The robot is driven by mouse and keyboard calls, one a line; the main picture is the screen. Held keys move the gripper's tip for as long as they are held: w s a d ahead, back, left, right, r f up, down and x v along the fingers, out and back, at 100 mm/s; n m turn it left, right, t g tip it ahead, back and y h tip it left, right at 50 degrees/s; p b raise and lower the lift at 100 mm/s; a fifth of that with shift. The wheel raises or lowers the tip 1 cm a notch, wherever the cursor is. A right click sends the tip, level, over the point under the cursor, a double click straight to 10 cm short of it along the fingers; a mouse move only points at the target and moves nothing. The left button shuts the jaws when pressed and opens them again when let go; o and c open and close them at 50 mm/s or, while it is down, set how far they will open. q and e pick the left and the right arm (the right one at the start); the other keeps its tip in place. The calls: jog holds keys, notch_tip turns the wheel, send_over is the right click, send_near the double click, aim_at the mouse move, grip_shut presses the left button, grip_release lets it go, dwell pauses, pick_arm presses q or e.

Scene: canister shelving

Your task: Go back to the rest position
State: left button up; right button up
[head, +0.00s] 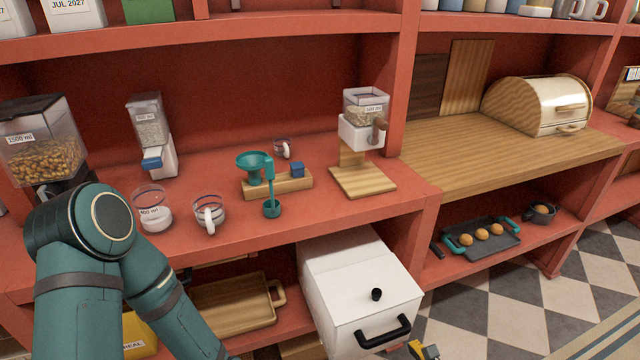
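My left arm (100,250) comes in at the lower left in front of the shelving. Its forearm runs down out of the bottom edge, so my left gripper is out of the picture. My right arm cannot be made out, and no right gripper can be identified. A small yellow and dark piece (424,350) shows at the bottom edge near the white bin; I cannot tell what it is.
The red shelf (330,215) holds dispensers (362,115), glass mugs (209,213) and a teal funnel stand (268,180). A white bin (355,270) juts out below. A bread box (540,105) stands right, above a tray (482,238). Checkered floor (510,310) is open at lower right.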

jog(key=s+a+f+n+g+h, duration=0.1)
jog(key=s+a+n+g, duration=0.3)
jog(key=n, duration=0.9)
jog(key=s+a+f+n+g+h, duration=0.1)
jog(key=s+a+n+g, duration=0.3)
jog(key=n, duration=1)
jog(key=shift+a+f+g, duration=0.2)
jog(key=shift+f+g, duration=0.55)
jog(key=shift+g, duration=0.15)
jog(key=shift+c, duration=0.4)
